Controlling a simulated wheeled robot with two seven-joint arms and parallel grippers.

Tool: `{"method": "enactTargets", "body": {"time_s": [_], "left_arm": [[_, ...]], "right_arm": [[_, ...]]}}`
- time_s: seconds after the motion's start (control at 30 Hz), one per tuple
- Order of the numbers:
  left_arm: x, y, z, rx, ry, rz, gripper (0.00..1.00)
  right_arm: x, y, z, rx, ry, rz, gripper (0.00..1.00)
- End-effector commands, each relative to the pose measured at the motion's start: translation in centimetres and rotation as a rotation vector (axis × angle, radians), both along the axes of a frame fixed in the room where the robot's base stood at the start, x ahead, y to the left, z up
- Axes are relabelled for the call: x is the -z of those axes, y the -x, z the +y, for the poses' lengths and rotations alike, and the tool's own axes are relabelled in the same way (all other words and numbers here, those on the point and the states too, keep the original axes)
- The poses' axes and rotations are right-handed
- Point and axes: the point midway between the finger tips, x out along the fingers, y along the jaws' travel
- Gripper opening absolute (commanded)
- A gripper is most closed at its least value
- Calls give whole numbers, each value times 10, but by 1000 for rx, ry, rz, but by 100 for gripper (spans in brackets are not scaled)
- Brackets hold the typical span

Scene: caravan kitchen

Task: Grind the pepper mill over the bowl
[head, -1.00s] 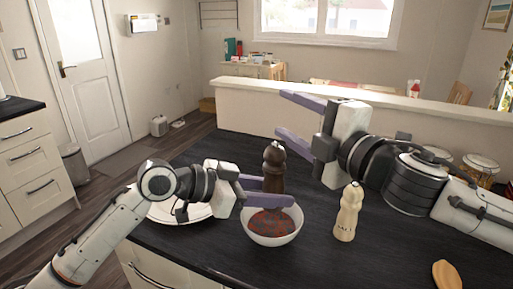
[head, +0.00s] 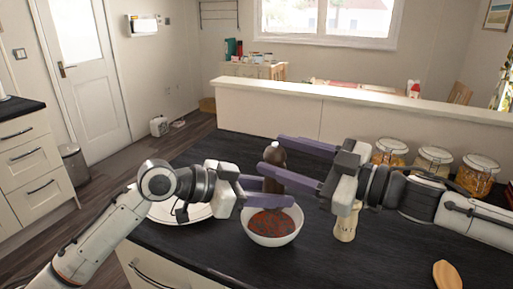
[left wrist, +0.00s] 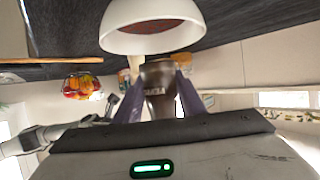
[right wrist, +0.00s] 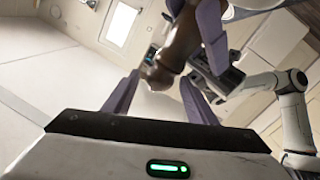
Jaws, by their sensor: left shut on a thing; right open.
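The dark brown pepper mill (head: 273,157) stands upright over the white bowl (head: 270,239), which holds red and dark food. My left gripper (head: 266,192) is shut on the mill's lower body; the mill also shows between its fingers in the left wrist view (left wrist: 158,76). My right gripper (head: 278,158) is open at the height of the mill's top, with its purple fingers on either side of the knob. In the right wrist view the mill's top (right wrist: 165,74) lies between the open fingers. The mill's base is partly hidden by my left fingers.
A cream mill (head: 345,226) stands right of the bowl, partly hidden under my right gripper. A white plate (head: 165,213) lies behind my left arm. Several glass jars (head: 433,160) line the counter's back right. A wooden object (head: 446,274) lies at the front right.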

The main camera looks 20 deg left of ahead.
Motion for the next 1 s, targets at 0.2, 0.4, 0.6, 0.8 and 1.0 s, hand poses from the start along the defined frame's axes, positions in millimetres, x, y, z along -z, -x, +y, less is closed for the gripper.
{"method": "enactTargets", "body": {"time_s": [0.2, 0.4, 0.6, 0.8, 1.0], "left_arm": [[-1, 0, 0, 0, 1, -2, 14], [-1, 0, 0, 0, 1, -2, 14], [-1, 0, 0, 0, 1, -2, 14], [-1, 0, 0, 0, 1, -2, 14], [-1, 0, 0, 0, 1, -2, 14]], "right_arm": [[0, -8, 40, 0, 1, -2, 52], [0, -11, 57, 1, 1, -2, 52], [0, -12, 60, 2, 1, -2, 52], [0, -12, 60, 2, 1, -2, 40], [0, -12, 59, 2, 1, -2, 10]]}}
